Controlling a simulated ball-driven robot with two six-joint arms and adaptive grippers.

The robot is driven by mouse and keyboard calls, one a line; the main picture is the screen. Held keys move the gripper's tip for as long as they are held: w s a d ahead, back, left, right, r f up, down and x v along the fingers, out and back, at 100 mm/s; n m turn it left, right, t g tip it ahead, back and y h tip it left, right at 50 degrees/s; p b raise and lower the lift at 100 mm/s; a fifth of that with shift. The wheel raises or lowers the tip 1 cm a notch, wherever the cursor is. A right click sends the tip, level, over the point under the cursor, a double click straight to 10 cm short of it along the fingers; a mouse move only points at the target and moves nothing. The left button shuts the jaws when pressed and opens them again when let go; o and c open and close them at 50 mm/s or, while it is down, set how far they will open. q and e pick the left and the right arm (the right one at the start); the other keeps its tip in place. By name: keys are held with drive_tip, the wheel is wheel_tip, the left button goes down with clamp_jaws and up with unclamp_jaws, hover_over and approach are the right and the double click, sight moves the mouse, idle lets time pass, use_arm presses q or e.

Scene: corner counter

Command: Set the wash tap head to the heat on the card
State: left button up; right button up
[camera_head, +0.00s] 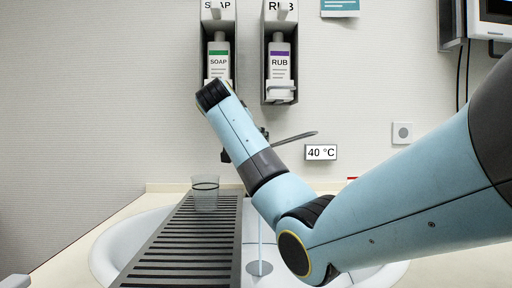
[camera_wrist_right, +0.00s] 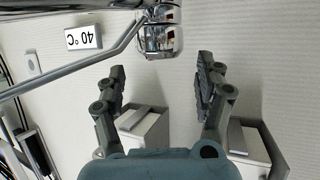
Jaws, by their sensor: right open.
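The card (camera_head: 320,152) on the wall reads 40 °C; it also shows, upside down, in the wrist view (camera_wrist_right: 83,37). The chrome wash tap head (camera_wrist_right: 160,38) is at the top of the wrist view, with small red and dark marks. A long thin lever (camera_wrist_right: 75,72) runs from it; its end shows in the head view (camera_head: 298,137). My right arm hides most of the tap there. My right gripper (camera_wrist_right: 161,75) is open and empty. Its fingers point toward the tap head, which lies beyond the tips, apparently untouched. My left gripper is not in view.
SOAP (camera_head: 218,60) and RUB (camera_head: 280,62) bottles hang in wall holders above the tap. A clear cup (camera_head: 205,193) stands on a slatted rack (camera_head: 185,245) across the white basin (camera_head: 105,255). A wall socket (camera_head: 402,133) is right of the card.

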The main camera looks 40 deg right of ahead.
drive_tip(key=x, duration=0.6)
drive_tip(key=shift+b, duration=0.3)
drive_tip(key=c, duration=1.2)
drive_tip(key=shift+m+g, duration=0.4)
drive_tip(key=shift+g, duration=0.1)
drive_tip(key=shift+m+g+h, duration=0.4)
drive_tip(key=shift+m+g, duration=0.1)
drive_tip(key=o, duration=1.2)
